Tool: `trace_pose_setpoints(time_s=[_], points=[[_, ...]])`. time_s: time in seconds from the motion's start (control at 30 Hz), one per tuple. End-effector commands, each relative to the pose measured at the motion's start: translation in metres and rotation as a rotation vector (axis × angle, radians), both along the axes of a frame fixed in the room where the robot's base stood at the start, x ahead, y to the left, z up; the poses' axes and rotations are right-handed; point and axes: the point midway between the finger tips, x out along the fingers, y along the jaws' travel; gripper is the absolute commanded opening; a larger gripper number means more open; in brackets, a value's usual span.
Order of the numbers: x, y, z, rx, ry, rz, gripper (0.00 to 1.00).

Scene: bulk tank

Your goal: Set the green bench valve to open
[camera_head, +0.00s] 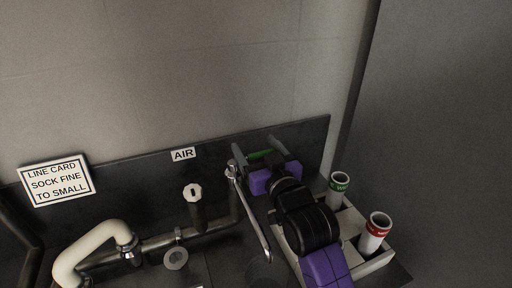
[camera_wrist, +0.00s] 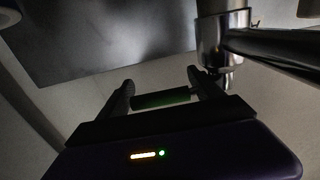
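The green handle (camera_head: 259,155) is in front of the dark back panel, to the right of the AIR label. In the wrist view it is a short dark-green bar (camera_wrist: 163,98) lying crosswise between my fingers. My gripper (camera_head: 257,147) reaches toward the panel with its two dark fingers spread wide, one on each side of the bar. The fingers also show in the wrist view (camera_wrist: 160,88). Whether they touch the bar's ends I cannot tell. The valve body and the handle's open or closed marking are hidden.
A chrome fitting with a long thin lever (camera_head: 252,215) stands close left of my gripper; its metal (camera_wrist: 222,40) is near the right finger in the wrist view. Green-banded (camera_head: 339,186) and red-banded (camera_head: 376,232) tubes stand in a pale holder at right. Pipes run along the left.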

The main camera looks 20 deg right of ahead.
Motion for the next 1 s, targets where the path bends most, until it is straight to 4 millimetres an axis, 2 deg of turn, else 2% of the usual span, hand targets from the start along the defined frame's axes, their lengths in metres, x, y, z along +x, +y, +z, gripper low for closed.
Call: trace_pose_setpoints(time_s=[0.03, 0.3, 0.37, 1.0], points=[[-0.0001, 0.0, 0.0, 0.0, 0.0, 0.0, 0.65], [-0.0002, 0.0, -0.0001, 0.0, 0.0, 0.0, 0.12], [-0.0003, 0.0, -0.0001, 0.0, 0.0, 0.0, 0.01], [-0.0084, -0.0019, -0.0023, 0.0, 0.007, -0.121, 0.01]])
